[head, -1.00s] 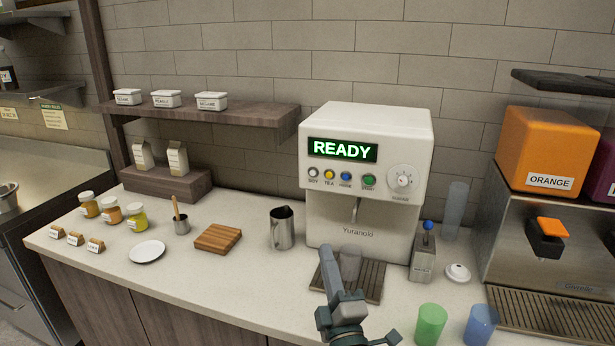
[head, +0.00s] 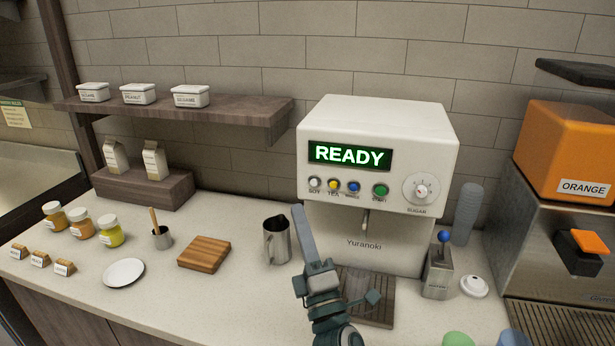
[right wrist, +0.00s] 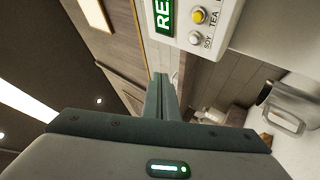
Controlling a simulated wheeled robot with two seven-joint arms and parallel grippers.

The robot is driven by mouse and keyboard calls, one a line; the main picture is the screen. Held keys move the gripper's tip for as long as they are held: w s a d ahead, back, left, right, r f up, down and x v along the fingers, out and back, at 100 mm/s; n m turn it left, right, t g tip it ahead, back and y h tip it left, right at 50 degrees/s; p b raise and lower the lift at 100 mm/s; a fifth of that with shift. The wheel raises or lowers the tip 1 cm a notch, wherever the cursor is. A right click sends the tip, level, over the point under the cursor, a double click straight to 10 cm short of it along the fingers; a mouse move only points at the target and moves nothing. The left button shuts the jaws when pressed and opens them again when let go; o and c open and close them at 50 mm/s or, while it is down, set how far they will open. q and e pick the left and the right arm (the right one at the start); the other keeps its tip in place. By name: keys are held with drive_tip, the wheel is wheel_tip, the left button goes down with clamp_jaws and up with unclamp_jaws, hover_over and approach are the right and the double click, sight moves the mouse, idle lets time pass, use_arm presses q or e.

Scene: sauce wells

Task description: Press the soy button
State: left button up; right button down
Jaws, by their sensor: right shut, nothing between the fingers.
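The white drink machine (head: 380,125) stands against the wall and its green screen reads READY. The soy button (head: 315,183) is the pale round one at the left of its button row, labelled SOY. It also shows in the right wrist view (right wrist: 195,38), beside the yellow tea button. My right gripper (head: 298,210) is shut and empty. Its fingertips point up and sit below the soy button in the head view, apart from it in the right wrist view, where the shut fingers (right wrist: 160,80) show below and left of the button. My left gripper is not in view.
A metal pitcher (head: 277,242) stands left of the machine, close to my right gripper. A cup stands on the dark drip tray (head: 378,310) below the spout. A metal box with a blue knob (head: 438,270) stands at the right. A cutting board (head: 204,252) lies further left.

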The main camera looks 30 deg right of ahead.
sight(314, 182)
drive_tip(key=shift+w+d+r, duration=0.1)
drive_tip(key=shift+w+d, duration=1.25)
drive_tip(key=shift+d, duration=0.3)
drive_tip(key=shift+w+d, duration=1.35)
drive_tip(key=shift+d, duration=0.3)
drive_tip(key=shift+w+d, duration=0.1)
drive_tip(key=shift+w+d, duration=0.15)
drive_tip(key=shift+d, duration=0.05)
idle(0.3)
drive_tip(key=shift+w+d, duration=0.3)
drive_tip(key=shift+d, duration=0.05)
idle(1.1)
idle(0.3)
drive_tip(key=shift+s+a, duration=0.55)
drive_tip(key=shift+a, duration=0.1)
